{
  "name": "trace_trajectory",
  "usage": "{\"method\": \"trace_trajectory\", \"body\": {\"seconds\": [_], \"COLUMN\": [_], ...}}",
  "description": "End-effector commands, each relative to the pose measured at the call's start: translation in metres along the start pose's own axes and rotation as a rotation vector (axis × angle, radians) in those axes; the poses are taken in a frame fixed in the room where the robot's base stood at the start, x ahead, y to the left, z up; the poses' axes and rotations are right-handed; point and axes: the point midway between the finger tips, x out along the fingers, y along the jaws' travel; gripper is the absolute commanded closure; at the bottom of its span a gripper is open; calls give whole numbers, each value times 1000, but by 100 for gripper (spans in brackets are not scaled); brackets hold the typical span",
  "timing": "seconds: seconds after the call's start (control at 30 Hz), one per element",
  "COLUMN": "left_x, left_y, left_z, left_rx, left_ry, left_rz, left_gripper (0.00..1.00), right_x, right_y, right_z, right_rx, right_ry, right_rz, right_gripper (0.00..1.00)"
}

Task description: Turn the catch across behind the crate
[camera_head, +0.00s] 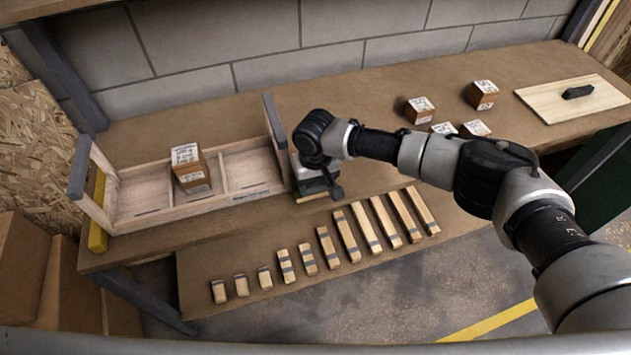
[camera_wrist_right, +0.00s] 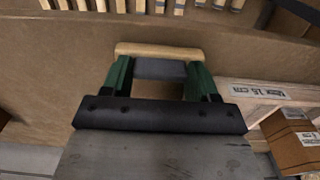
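The crate (camera_head: 205,214) is a long, open wooden tray with inner dividers on the left of the bench, with dark grey uprights at its ends. My right gripper (camera_head: 320,190) is low at the crate's right end, partly hidden by its own arm. In the right wrist view its green fingers (camera_wrist_right: 160,75) stand well apart beside a pale wooden bar (camera_wrist_right: 160,50), with a grey piece (camera_wrist_right: 160,69) between them. The bar may be the catch; I cannot tell whether the fingers press on the grey piece. My left gripper is not in view.
A labelled carton (camera_head: 188,168) stands in the crate's middle. A yellow piece (camera_head: 97,225) is at its left end. Several wooden strips (camera_head: 345,236) lie on a lower board in front. Small cartons (camera_head: 420,108) and a handled wooden panel (camera_head: 575,98) occupy the bench's right. A block wall stands behind.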

Motion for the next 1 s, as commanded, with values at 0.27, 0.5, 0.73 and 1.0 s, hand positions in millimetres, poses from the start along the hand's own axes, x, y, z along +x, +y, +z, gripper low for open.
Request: {"method": "trace_trajectory", "body": {"seconds": [0.27,0.5,0.73,1.0], "left_x": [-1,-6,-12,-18], "left_y": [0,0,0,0], "left_z": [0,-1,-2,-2], "left_rx": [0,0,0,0], "left_ry": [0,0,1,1], "left_rz": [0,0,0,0], "left_gripper": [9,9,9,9], "right_x": [0,-1,-1,-1], "right_y": [0,0,0,0], "right_z": [0,0,1,0], "right_rx": [-18,-124,-315,-572], "right_ry": [-1,-2,-2,-3], "right_rz": [1,0,-2,-1], "right_gripper": [64,64,64,64]}}
